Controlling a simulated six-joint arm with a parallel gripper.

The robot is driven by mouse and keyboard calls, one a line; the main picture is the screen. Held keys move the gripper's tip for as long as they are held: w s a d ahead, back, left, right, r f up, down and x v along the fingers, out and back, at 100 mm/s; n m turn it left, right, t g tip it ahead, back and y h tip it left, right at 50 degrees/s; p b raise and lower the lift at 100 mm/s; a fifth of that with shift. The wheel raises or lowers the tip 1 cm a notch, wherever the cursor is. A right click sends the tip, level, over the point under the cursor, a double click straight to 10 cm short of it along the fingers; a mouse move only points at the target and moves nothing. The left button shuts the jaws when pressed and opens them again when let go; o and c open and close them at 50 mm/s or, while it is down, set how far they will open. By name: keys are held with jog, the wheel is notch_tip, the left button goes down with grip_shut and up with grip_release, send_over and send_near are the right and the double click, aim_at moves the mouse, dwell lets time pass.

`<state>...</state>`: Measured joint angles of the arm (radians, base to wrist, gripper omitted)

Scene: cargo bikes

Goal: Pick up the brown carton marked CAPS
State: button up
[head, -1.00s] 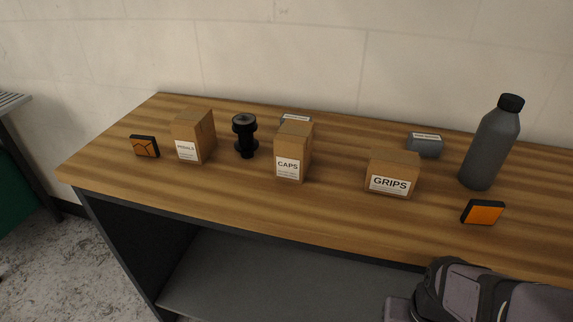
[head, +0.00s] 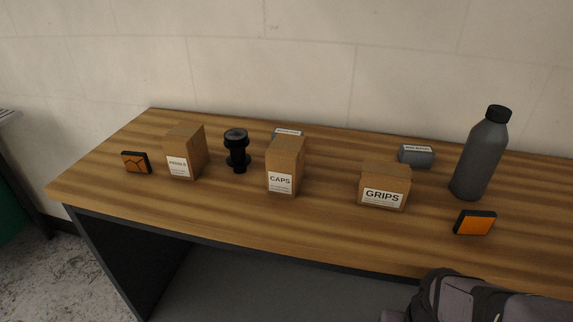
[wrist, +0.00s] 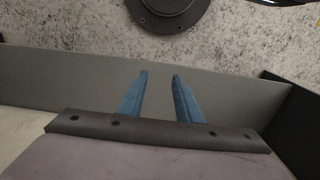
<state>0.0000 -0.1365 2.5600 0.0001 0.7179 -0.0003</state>
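The brown carton marked CAPS (head: 285,165) stands upright near the middle of the wooden bench top (head: 200,215) in the head view. Its white label faces me. A grey box (head: 288,133) is partly hidden behind it. My gripper (wrist: 159,74) shows in the wrist view with two blue fingers apart and nothing between them. It is over a grey surface and away from the carton, which is not in the wrist view. In the head view, part of my arm (head: 460,298) shows at the lower right, and the fingers are out of view.
Left of CAPS are a black part (head: 237,150), the PEDALS carton (head: 184,150) and an orange-faced block (head: 136,162). Right are the GRIPS carton (head: 384,185), another grey box (head: 416,155), a dark bottle (head: 480,155) and an orange-faced block (head: 475,222). The bench front is mostly clear.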

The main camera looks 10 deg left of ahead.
dwell(0.4)
jog(key=o, duration=0.9)
